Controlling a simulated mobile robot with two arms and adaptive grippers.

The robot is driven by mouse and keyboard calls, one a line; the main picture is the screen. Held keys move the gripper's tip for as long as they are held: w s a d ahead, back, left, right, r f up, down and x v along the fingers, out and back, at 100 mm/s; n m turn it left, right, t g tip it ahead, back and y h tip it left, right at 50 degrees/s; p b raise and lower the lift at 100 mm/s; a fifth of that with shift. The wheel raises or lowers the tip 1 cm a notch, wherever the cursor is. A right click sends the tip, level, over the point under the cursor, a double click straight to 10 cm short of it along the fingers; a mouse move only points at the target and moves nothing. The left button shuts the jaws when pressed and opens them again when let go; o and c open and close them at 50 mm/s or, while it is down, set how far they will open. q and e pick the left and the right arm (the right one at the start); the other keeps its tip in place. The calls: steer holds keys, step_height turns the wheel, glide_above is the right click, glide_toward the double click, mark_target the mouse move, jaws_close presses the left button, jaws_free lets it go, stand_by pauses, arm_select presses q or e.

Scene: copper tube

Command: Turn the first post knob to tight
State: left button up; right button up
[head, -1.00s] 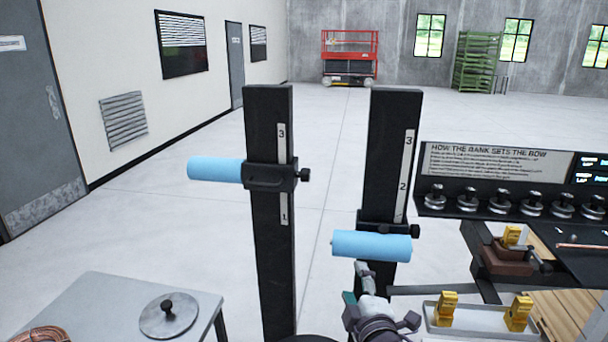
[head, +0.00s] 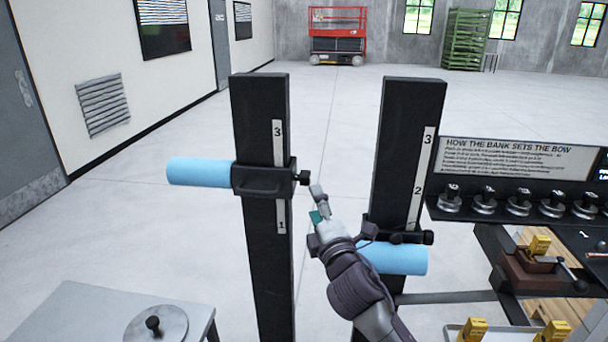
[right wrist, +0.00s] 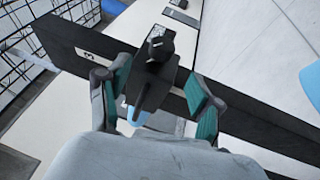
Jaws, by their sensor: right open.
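The left black post (head: 262,270) stands upright with a number scale on its face. A black carriage (head: 262,181) sits on it between marks 3 and 1 and holds a light blue roller (head: 200,172) to the left. The carriage's black knob (head: 303,178) sticks out to the right. My right gripper (head: 316,203) is open and empty just below and right of that knob. In the right wrist view the knob (right wrist: 160,48) shows ahead, between and beyond the open teal-padded fingers (right wrist: 160,95). My left gripper is not in view.
The right post (head: 408,150) carries a lower carriage with its own knob (head: 428,237) and blue roller (head: 395,258), partly behind my right arm. A grey table (head: 80,310) with a round disc (head: 157,325) is at lower left. A bench with weights stands at right.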

mark_target(307, 183)
steer(key=x, duration=0.4)
steer(key=shift+p, duration=0.35)
steer(key=p+x, duration=0.1)
steer(key=x, duration=0.4)
steer(key=shift+d+f, duration=0.1)
steer(key=shift+w, duration=0.6)
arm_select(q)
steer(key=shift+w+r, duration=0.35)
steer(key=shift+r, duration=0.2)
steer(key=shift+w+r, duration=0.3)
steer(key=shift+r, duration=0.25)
